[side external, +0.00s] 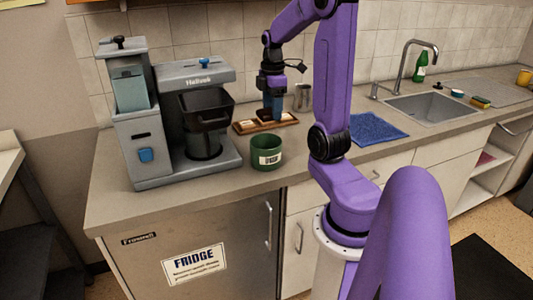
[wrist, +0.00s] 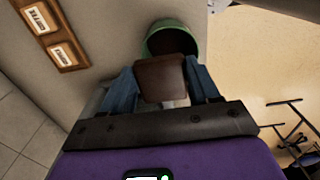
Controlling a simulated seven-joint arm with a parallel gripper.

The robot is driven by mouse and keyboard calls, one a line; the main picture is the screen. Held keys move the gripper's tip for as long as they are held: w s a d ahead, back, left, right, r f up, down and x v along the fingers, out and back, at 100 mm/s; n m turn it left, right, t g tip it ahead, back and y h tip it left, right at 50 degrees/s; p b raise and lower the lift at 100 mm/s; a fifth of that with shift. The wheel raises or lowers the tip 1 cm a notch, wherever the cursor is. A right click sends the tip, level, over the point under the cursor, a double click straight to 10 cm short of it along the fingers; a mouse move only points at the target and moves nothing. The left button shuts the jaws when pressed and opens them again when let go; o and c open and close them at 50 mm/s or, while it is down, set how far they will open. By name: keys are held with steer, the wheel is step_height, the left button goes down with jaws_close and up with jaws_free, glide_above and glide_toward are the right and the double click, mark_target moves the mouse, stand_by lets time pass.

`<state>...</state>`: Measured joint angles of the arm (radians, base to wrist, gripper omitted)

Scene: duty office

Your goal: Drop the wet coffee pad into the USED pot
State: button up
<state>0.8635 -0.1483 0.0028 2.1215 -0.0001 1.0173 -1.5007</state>
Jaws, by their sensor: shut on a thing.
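The wet coffee pad (wrist: 161,78) is a brown, rounded square held between the blue fingers of my gripper (wrist: 162,88) in the wrist view. My gripper (side external: 272,112) also shows in the side view, pointing down near the wooden tray, behind the green pot; the pad cannot be made out clearly there. The green pot (side external: 266,146), open at the top with a white label too small to read surely, stands on the counter. In the wrist view, the pot (wrist: 155,35) lies beyond the pad, which overlaps its near edge; its inside looks dark.
A wooden tray (side external: 242,128) with white labels lies behind the pot; it also shows in the wrist view (wrist: 67,57). A grey coffee machine (side external: 205,80) stands left of the pot. A metal jug (side external: 302,98), blue cloth (side external: 375,130) and sink (side external: 430,107) are to the right.

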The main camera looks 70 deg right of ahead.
steer(key=shift+f, duration=1.2)
steer(key=o, duration=1.1)
step_height(320, 180, up, 18)
steer(key=shift+f, duration=0.25)
